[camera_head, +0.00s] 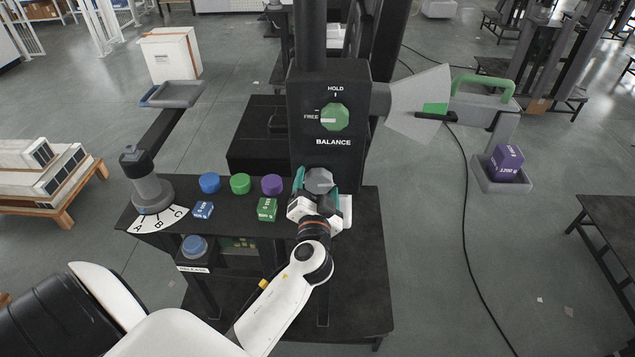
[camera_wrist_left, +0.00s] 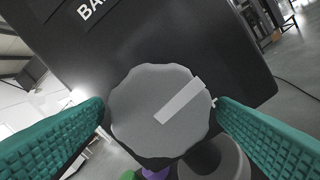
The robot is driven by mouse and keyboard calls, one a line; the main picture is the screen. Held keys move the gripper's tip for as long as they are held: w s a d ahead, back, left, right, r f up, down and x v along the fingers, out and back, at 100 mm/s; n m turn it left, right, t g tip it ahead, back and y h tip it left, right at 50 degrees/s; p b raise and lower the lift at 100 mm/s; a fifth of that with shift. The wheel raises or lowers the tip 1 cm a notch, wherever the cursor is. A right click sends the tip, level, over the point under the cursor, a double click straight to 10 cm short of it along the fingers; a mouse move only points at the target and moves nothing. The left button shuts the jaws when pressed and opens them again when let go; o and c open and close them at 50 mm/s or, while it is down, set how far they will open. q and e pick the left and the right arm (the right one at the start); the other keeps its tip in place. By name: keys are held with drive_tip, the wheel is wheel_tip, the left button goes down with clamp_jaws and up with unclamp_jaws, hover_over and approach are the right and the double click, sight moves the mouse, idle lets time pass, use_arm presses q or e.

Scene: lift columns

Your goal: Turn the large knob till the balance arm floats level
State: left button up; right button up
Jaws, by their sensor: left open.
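The large knob (camera_head: 319,180) is grey with a scalloped rim, on the black column below the word BALANCE. In the left wrist view the large knob (camera_wrist_left: 150,122) has a pale stripe slanting to the upper right. My left gripper (camera_head: 316,184) is open, its teal fingers on either side of the knob; contact is unclear. The balance arm (camera_head: 483,104), grey with a green handle, reaches right from the column. Its black pointer (camera_head: 436,116) lies at the lower edge of the green band on a grey fan-shaped scale (camera_head: 408,100). My right gripper is out of view.
A green HOLD/FREE knob (camera_head: 335,118) has its mark toward FREE. A purple box (camera_head: 506,161) sits in the right tray (camera_head: 487,184). Blue, green and purple discs and two small boxes stand on the black bench (camera_head: 358,260). A lever (camera_head: 150,180) stands left over letters.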

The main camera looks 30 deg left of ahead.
use_arm(q)
drive_tip(key=shift+w, duration=0.1)
drive_tip(key=c, duration=1)
drive_tip(key=shift+m, duration=0.8)
drive_tip(key=m, duration=0.3)
drive_tip(key=shift+a+m, duration=0.1)
drive_tip(key=shift+m, duration=0.2)
drive_tip(key=o, duration=1)
